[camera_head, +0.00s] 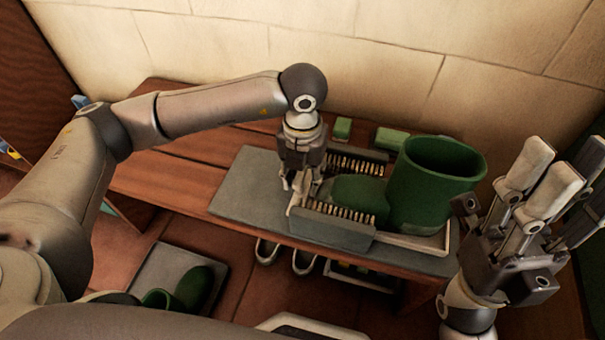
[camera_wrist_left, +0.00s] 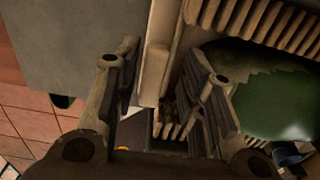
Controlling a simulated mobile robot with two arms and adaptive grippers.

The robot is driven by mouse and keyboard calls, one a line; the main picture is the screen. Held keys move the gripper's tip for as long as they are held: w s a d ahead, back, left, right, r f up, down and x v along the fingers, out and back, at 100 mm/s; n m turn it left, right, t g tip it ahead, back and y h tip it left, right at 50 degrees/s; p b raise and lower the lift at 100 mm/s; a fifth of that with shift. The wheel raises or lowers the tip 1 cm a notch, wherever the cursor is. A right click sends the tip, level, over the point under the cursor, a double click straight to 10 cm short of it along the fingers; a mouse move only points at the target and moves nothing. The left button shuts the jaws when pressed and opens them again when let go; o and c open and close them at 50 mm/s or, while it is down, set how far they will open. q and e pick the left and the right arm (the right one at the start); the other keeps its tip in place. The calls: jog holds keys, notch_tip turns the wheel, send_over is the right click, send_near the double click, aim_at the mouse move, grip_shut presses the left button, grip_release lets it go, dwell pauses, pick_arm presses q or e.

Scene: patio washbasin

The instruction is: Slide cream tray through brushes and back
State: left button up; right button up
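The cream tray (camera_head: 418,243) lies on a grey mat, with a dark green boot (camera_head: 428,183) standing on it, toe to the left. The boot's toe is between the back brush (camera_head: 356,163) and the front brush (camera_head: 333,225). My left gripper (camera_head: 299,186) points down at the tray's left end. In the left wrist view, the fingers of my left gripper (camera_wrist_left: 160,88) stand apart on either side of a cream bar (camera_wrist_left: 160,48), with a gap showing; contact is unclear. My right gripper (camera_head: 545,175) is raised at the right, open and empty.
The grey mat (camera_head: 240,187) lies on a wooden bench (camera_head: 165,180) against a stone wall. Green blocks (camera_head: 390,139) stand behind the brushes. Shoes (camera_head: 267,250) are under the bench; another green boot (camera_head: 193,288) lies on a floor mat. The mat's left part is clear.

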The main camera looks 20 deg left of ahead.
pick_arm(q)
notch_tip(320, 180, up, 12)
dwell(0.6)
